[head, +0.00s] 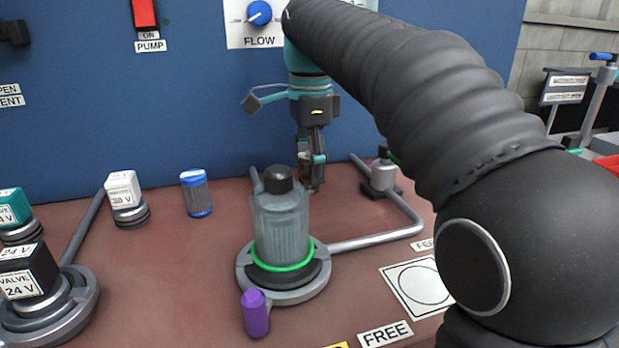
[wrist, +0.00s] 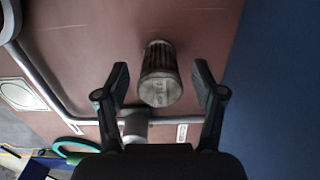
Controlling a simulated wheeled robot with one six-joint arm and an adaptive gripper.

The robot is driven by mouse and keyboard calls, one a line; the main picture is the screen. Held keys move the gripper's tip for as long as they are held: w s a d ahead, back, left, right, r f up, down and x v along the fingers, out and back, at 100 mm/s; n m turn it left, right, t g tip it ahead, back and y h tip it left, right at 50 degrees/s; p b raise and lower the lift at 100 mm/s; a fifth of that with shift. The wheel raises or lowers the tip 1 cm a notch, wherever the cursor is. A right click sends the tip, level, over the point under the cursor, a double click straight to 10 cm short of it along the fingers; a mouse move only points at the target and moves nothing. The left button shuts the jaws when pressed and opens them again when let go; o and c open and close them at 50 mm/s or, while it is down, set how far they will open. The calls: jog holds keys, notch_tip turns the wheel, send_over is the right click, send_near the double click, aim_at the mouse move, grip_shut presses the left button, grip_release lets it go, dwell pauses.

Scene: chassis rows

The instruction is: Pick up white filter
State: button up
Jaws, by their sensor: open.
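The white filter (wrist: 160,72), a pale grey-white pleated cylinder, shows in the wrist view between my two fingers. A gap shows on each side of it, so the fingers do not appear to touch it. My gripper (wrist: 161,84) is open around it in that view. In the head view my gripper (head: 313,186) points down behind the clear housing, near the blue wall. There I cannot make out the filter, which seems hidden by the housing and the gripper.
The clear housing (head: 281,225) with black cap and green ring stands in front of my gripper. A blue filter (head: 196,194), purple cylinder (head: 256,314) and white 30 V block (head: 123,190) stand nearby. A metal pipe (head: 375,240) runs right. The blue wall (head: 130,110) rises close behind.

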jog(key=shift+f, duration=0.8)
jog(key=c, duration=1.2)
jog(key=shift+r, duration=0.15)
jog(key=shift+c, duration=0.2)
jog(key=shift+r, duration=0.6)
notch_tip(320, 180, up, 3)
jog(key=shift+r+p, duration=0.1)
jog(key=shift+p, duration=0.65)
jog(key=s+d+r, duration=0.5)
jog(key=d+r, duration=0.1)
jog(key=d, duration=0.4)
jog(key=shift+s+d+r+p, duration=0.15)
jog(key=shift+s+r+p, duration=0.05)
jog(key=shift+s+p, duration=0.1)
